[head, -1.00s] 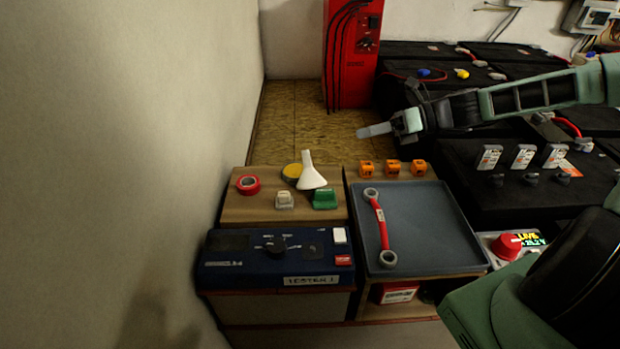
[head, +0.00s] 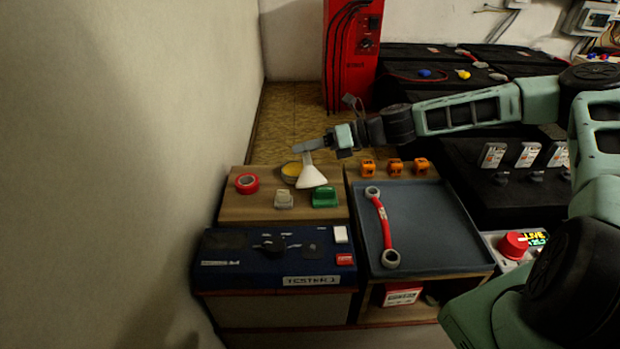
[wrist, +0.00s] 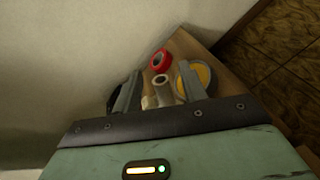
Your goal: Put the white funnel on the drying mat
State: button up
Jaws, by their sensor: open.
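The white funnel (head: 312,178) stands spout up on the wooden top left of the tray, between a yellow-topped round tin and a green block.
A red tape roll (head: 247,184), the yellow-topped tin (head: 291,170), a pale block (head: 284,199) and the green block (head: 324,197) surround the funnel. A red cable (head: 381,222) lies on the blue-grey surface's left side; its middle and right are clear. Orange pieces (head: 395,166) sit behind it.

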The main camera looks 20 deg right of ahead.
jog(key=shift+x, duration=1.2)
grip_shut()
